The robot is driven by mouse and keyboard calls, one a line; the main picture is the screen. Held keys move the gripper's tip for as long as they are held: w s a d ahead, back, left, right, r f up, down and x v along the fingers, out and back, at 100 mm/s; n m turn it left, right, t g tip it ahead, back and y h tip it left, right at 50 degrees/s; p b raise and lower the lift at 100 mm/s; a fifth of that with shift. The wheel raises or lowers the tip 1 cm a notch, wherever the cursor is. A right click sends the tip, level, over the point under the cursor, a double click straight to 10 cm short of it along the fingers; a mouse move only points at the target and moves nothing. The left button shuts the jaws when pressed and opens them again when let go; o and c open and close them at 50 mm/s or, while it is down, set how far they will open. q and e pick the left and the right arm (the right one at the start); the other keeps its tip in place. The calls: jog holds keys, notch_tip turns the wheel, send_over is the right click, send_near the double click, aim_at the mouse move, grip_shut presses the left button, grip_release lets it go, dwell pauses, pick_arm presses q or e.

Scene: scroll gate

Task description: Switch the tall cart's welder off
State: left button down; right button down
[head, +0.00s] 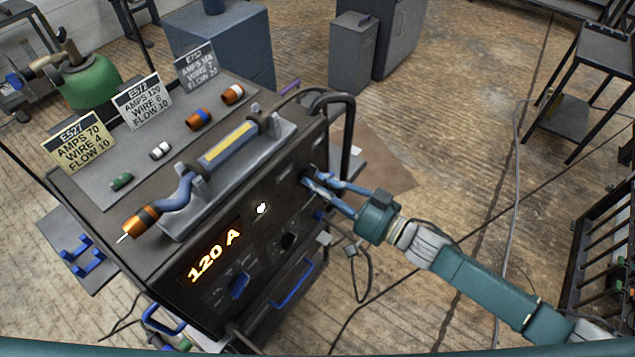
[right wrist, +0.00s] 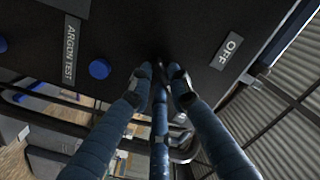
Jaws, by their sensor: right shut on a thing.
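The welder (head: 170,275) is a dark box with a lit orange "120 A" readout (head: 214,255) on its front panel. My right gripper (head: 313,180) is at the upper right of that panel. In the right wrist view the fingertips of my right gripper (right wrist: 161,78) are closed on a small dark switch, mostly hidden between them. An "OFF" label (right wrist: 227,51) is just right of the fingertips there. An "ARGON TEST" label (right wrist: 72,48) and a blue button (right wrist: 100,69) are to the left. My left gripper is not in view.
A torch (head: 140,222) with an orange nozzle lies along the welder's top, beside label cards (head: 142,101) and small coloured parts. A black bar handle (head: 347,130) rises close by my right gripper. A cable (head: 364,275) hangs below.

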jog(key=shift+w+d+r+n, duration=0.1)
jog(key=shift+n, duration=2.45)
jog(key=shift+w+d+r+n, duration=0.1)
jog(key=shift+w+n, duration=0.05)
jog(key=shift+n, duration=2.45)
jog(key=shift+w+d+r+n, duration=0.1)
jog(key=shift+n, duration=2.45)
jog(key=c, duration=1.6)
grip_release()
